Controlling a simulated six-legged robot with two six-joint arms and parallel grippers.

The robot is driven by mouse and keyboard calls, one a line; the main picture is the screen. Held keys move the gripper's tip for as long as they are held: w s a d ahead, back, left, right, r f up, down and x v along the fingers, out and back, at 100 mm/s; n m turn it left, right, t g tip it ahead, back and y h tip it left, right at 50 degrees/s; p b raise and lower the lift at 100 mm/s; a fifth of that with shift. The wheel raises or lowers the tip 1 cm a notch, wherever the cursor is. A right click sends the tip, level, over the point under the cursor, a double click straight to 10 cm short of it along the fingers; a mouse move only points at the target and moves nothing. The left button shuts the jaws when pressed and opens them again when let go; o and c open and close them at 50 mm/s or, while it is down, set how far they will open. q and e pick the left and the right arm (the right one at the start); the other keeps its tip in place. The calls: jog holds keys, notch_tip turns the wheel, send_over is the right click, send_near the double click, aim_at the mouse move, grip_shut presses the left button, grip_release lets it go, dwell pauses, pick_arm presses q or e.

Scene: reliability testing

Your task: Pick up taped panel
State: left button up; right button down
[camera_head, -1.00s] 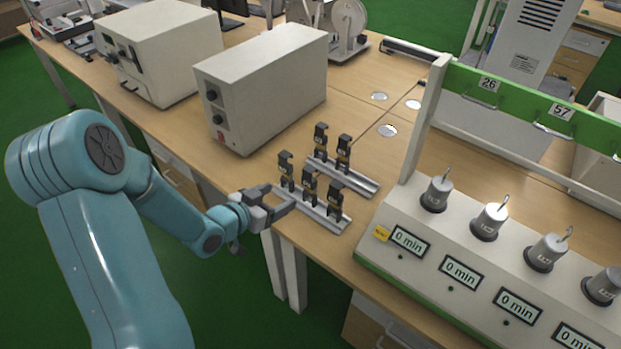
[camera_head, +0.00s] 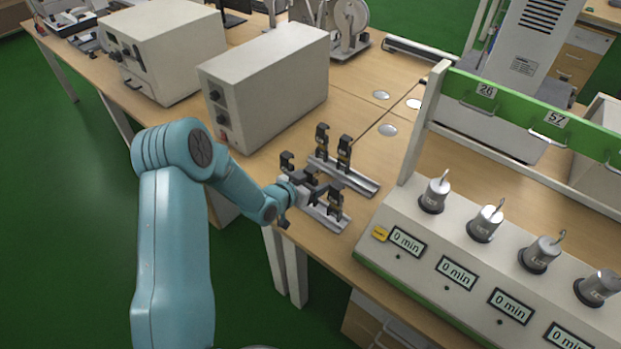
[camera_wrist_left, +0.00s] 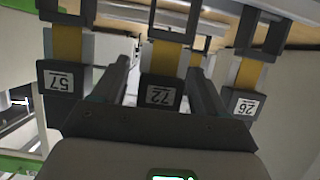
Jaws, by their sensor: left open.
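Dark taped panels stand upright in two metal rail racks on the wooden table. The front rack (camera_head: 333,221) bears several; one panel (camera_head: 335,205) shows at its right end and another (camera_head: 287,160) at its left. In the left wrist view, the panel labelled 72 (camera_wrist_left: 161,93), with an amber tape strip, is in the middle, between panel 57 (camera_wrist_left: 61,85) and panel 26 (camera_wrist_left: 243,104). My left gripper (camera_head: 321,184) is open at the front rack. Its fingers (camera_wrist_left: 160,85) lie on either side of panel 72, apart from it as far as I can see. My right gripper is out of view.
The back rack (camera_head: 362,182) bears two more panels just behind. A grey box instrument (camera_head: 265,85) stands behind left. A timer unit (camera_head: 465,275) with several hooked weights and a green numbered bar (camera_head: 521,113) stands to the right.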

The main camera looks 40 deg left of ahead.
pick_arm(q)
jog(key=c, duration=1.1)
jog(key=shift+o, duration=0.2)
notch_tip(320, 180, up, 20)
